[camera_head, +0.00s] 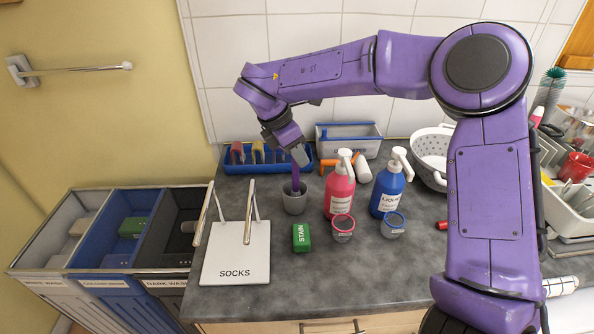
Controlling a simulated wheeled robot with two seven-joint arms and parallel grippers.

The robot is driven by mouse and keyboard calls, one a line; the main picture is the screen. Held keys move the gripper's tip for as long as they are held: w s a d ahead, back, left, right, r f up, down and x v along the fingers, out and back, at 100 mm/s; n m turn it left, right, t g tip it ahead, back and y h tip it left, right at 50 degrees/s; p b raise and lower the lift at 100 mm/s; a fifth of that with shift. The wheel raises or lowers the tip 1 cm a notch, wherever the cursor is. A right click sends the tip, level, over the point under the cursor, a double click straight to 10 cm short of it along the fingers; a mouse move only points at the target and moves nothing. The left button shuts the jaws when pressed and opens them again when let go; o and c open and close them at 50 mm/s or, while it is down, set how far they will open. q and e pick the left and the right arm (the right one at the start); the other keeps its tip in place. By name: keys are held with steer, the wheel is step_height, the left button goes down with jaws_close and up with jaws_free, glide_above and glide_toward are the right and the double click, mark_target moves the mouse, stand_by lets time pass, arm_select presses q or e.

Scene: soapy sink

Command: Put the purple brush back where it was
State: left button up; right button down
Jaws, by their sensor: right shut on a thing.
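My right gripper (299,155) is above the counter near the back wall, its fingers pointing down. It is shut on the purple brush (295,178), which hangs nearly upright below the fingers. The lower end of the brush is at the mouth of a small grey cup (294,203) and is hidden by it; I cannot tell how deep it reaches. Behind and to the left is a blue tray (237,169) with several coloured items in it. My left gripper is not in view.
Pink (339,192) and blue (388,193) pump bottles stand right of the cup. A green STAIN block (301,238), two small cups (342,229) and a white SOCKS board (236,255) are in front. A white colander (432,150) and dish rack stand right; laundry bins left.

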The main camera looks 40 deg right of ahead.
mark_target(297, 190)
step_height(297, 190, down, 3)
steer(key=shift+r+p, duration=0.1)
steer(key=shift+p, duration=0.2)
steer(key=shift+f, duration=0.45)
steer(key=c, duration=1)
jaws_free()
steer(key=shift+a+r, duration=0.15)
steer(key=shift+r, duration=0.15)
steer(key=b+v, duration=0.2)
steer(key=v, duration=0.9)
steer(key=shift+r, duration=0.35)
